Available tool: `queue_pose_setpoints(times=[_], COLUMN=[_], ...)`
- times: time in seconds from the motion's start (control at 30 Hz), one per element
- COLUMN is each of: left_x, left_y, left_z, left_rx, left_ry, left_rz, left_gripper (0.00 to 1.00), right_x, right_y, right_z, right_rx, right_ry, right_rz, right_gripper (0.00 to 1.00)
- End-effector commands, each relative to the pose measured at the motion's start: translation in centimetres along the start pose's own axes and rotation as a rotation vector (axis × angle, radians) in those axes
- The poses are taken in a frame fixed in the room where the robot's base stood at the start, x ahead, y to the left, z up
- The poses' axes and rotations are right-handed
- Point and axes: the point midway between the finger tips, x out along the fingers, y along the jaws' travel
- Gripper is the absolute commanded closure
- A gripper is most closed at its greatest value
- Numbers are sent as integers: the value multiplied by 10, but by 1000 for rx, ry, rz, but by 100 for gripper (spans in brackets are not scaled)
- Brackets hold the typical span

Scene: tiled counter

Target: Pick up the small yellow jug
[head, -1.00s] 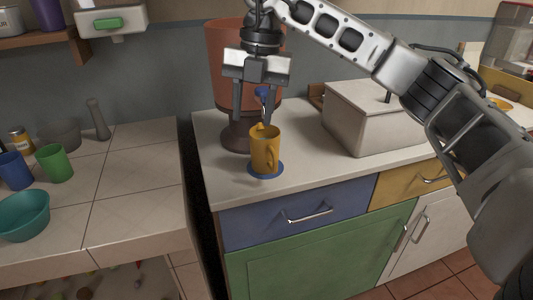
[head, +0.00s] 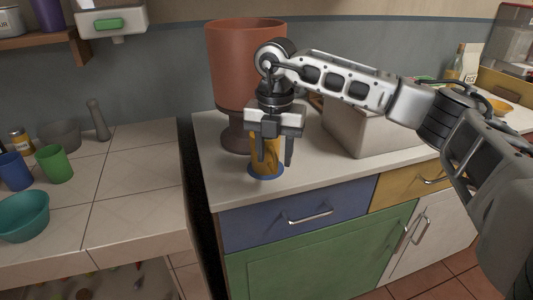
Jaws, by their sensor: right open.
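The small yellow jug (head: 267,162) stands upright on a blue round coaster (head: 281,171) near the front edge of the white counter. My right gripper (head: 274,163) points down over it with its fingers apart and open. One finger overlaps the left part of the jug in the picture, and the other is at its right side. The gripper hides the jug's top and most of its handle. I cannot tell whether the fingers touch it. My left gripper is not in view.
A large terracotta pot (head: 240,70) stands close behind the jug. A light grey box (head: 365,128) is to the right. A dark gap (head: 200,205) separates this counter from the tiled one (head: 130,190), which holds green and blue cups and a teal bowl (head: 24,214).

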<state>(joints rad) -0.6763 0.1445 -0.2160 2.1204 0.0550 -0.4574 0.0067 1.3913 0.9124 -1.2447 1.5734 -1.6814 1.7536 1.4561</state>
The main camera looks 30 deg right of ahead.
Motion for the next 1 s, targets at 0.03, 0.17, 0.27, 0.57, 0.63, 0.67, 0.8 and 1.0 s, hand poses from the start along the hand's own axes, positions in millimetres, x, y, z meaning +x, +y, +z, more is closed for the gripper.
queue_pose_setpoints(times=[0.03,0.17,0.27,0.57,0.63,0.67,0.8,1.0], left_x=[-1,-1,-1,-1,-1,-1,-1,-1], left_y=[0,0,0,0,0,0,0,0], left_z=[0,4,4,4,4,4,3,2], left_rx=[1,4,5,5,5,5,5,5], left_ry=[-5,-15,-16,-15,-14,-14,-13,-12], left_rz=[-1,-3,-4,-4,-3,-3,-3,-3], left_gripper=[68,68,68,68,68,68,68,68], right_x=[8,26,34,35,35,35,35,34], right_y=[-2,-1,-1,-1,-1,-1,-1,-1], right_z=[-1,-2,-2,-2,-2,-2,-2,-2], right_rx=[0,0,0,0,0,0,0,0], right_ry=[2,1,1,0,0,0,0,-1], right_rz=[-5,-2,0,0,0,0,0,2], right_gripper=[58,58,58,75,94,100,100,100])
